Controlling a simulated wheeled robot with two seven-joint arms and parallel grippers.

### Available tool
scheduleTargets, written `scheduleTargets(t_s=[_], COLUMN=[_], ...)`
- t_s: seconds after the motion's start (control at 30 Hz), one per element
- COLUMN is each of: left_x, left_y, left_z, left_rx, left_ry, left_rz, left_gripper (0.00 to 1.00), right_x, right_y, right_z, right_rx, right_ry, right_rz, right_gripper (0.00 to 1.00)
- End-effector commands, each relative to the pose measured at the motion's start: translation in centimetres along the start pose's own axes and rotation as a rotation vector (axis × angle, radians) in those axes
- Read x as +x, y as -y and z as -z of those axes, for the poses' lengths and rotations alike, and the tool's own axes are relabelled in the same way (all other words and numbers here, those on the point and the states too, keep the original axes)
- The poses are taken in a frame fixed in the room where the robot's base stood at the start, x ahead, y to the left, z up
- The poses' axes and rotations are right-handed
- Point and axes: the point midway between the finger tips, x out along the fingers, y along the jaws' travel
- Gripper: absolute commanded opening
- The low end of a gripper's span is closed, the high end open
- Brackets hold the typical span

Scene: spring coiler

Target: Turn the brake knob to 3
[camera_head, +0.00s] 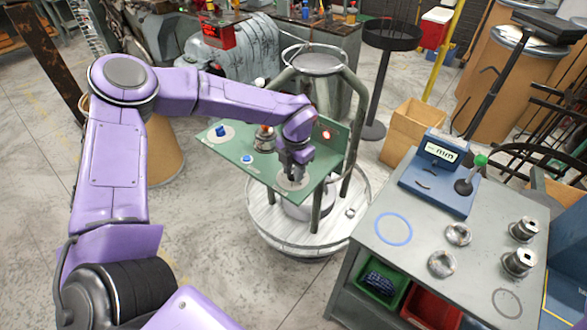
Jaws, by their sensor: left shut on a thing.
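A green panel (262,172) on the coiler's frame carries several controls. Two are blue knobs, one at the panel's far left (221,130) and a smaller one (246,159) nearer its front edge. My left gripper (294,176) points down at the panel's right part, over a pale round dial (291,184). It is shut on a knob at that dial, which the fingers mostly hide. The dial's numbers are too small to read, so I cannot tell the setting. My right gripper is not in view.
A metal cylinder with an orange top (264,138) stands on the panel beside my left arm. A grey bench (400,260) at the right holds a blue counter box (441,172), a lever with a green ball (480,160) and metal parts. A cardboard box (413,132) stands behind.

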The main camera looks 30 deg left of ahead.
Motion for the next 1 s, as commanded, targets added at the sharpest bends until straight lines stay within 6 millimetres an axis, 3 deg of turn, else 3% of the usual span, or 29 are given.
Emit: scheduleTargets(t_s=[0.2, 0.23, 0.3, 0.67, 1.0], left_x=[-0.2, -0.2, -0.2, -0.7, -8.1], left_y=[-0.1, -0.1, -0.1, 0.0, 0.0], left_z=[-0.2, -0.2, -0.2, -0.1, -0.2], left_rx=[0.000, 0.000, -0.001, -0.001, -0.003], left_ry=[0.008, 0.008, 0.007, 0.005, 0.008], left_rz=[-0.002, -0.002, -0.001, -0.001, -0.001], left_gripper=[0.05, 0.38, 0.61, 0.61, 0.61], right_x=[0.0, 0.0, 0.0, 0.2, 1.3], right_y=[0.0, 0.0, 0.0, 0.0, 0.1], right_z=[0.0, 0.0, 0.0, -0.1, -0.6], right_rx=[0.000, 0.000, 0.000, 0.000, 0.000], right_ry=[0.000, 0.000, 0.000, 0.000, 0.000], right_rz=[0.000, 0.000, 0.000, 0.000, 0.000], right_gripper=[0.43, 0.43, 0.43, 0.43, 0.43])
